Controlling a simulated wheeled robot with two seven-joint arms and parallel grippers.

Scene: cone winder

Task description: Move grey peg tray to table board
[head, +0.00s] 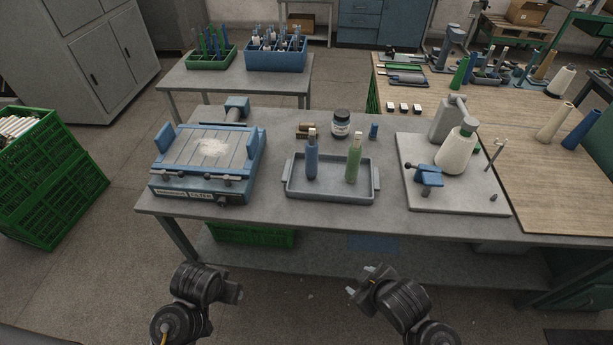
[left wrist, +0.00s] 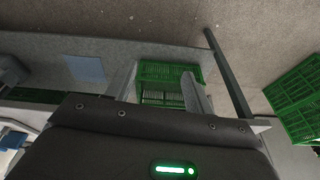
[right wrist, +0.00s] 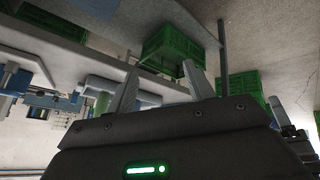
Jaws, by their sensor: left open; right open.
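The grey peg tray (head: 330,190) stands on the grey table (head: 275,222) near its front edge, with a handle at each end. A blue cone (head: 311,160) and a green cone (head: 353,162) stand upright in it. My left gripper (head: 240,293) is in front of the table, below the tray and to its left; its fingers show open and empty in the left wrist view (left wrist: 160,88). My right gripper (head: 357,282) is in front of the table, below the tray; its fingers are open and empty in the right wrist view (right wrist: 160,88). Neither touches the tray.
A blue slatted machine (head: 208,155) stands left of the tray. A winder board (head: 470,195) with a white cone (head: 457,150) stands right. A jar (head: 341,124) is behind the tray. A wooden-topped table (head: 500,130) adjoins at right. A green crate (head: 250,236) sits below the table.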

